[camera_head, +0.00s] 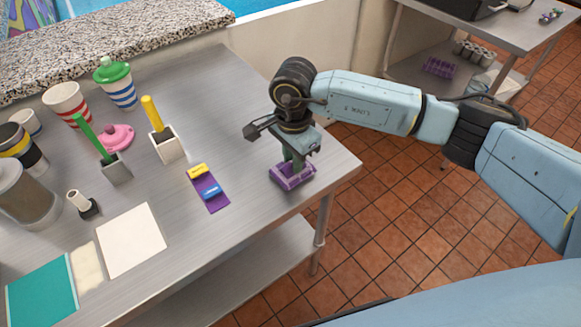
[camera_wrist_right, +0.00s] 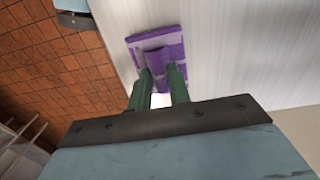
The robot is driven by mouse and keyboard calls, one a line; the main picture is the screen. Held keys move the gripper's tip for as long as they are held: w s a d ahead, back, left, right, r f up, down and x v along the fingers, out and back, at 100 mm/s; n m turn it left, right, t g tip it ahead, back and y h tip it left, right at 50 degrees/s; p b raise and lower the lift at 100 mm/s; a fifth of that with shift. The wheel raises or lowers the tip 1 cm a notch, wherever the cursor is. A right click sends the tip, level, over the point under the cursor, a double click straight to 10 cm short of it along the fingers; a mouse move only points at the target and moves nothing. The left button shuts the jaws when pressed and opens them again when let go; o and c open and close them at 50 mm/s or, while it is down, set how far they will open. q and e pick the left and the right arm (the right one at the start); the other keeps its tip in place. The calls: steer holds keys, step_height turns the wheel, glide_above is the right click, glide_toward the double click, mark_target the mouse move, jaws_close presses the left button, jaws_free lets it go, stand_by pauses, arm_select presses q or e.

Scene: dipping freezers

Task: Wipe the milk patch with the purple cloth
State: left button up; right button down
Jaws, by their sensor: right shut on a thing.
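The purple cloth (camera_head: 293,177) is at the table's right front corner, flat with a raised ridge. It also shows in the right wrist view (camera_wrist_right: 158,36). My right gripper (camera_head: 296,160) points down with its green fingers shut on the ridge of the cloth. The cloth lies on or just above the steel top; I cannot tell which. A white square (camera_head: 131,240) lies at the front left, with a narrow cream patch (camera_head: 88,267) beside it; I cannot tell for sure which is the milk. My left gripper is not in view.
A purple strip with a yellow (camera_head: 197,171) and a blue piece (camera_head: 211,191) lies left of the cloth. Holders with green and yellow handles (camera_head: 168,148), a pink lidded thing (camera_head: 117,137) and several cups stand farther left. A teal mat (camera_head: 40,293) lies front left.

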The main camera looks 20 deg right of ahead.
steer(key=shift+r+p, duration=1.35)
steer(key=shift+r, duration=1.6)
steer(key=shift+d, duration=0.1)
